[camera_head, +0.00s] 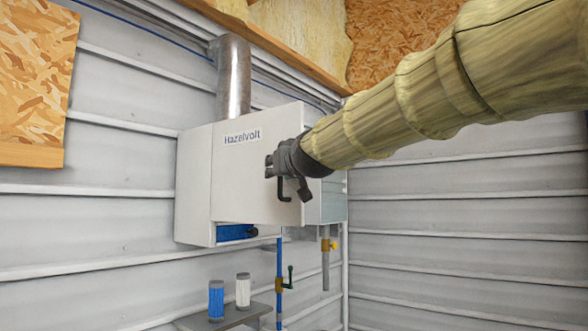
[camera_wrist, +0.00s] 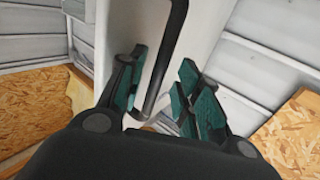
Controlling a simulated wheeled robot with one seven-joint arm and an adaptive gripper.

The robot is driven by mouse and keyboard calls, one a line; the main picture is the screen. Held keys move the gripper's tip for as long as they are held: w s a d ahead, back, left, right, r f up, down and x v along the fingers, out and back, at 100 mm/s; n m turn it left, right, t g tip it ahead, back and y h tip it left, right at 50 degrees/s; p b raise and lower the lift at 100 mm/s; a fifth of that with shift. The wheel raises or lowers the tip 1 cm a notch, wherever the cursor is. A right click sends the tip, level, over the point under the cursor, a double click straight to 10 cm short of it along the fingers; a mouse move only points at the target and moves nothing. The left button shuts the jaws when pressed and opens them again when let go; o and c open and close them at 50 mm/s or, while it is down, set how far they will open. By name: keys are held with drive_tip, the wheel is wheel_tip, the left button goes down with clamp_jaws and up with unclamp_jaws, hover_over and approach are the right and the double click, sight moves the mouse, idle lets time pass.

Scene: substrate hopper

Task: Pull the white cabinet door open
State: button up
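The white cabinet door (camera_head: 238,180) carries a "Hazelvolt" label and is on a white wall cabinet (camera_head: 194,190). Its right edge appears swung out from the cabinet, so it looks ajar. A black bar handle (camera_head: 284,188) is near that edge; it also shows in the wrist view (camera_wrist: 168,55). My gripper (camera_head: 290,172) is at the handle, reaching in from the right. In the wrist view my gripper's green-padded fingers (camera_wrist: 160,95) are apart, with the handle between them and gaps showing. The cabinet's inside is mostly hidden by the door.
A metal flue (camera_head: 233,78) rises from the cabinet top. The corrugated wall right of the cabinet is clear.

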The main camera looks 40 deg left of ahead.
drive_tip(key=v, duration=1.1)
drive_tip(key=shift+d, duration=0.2)
drive_tip(key=shift+c, duration=0.2)
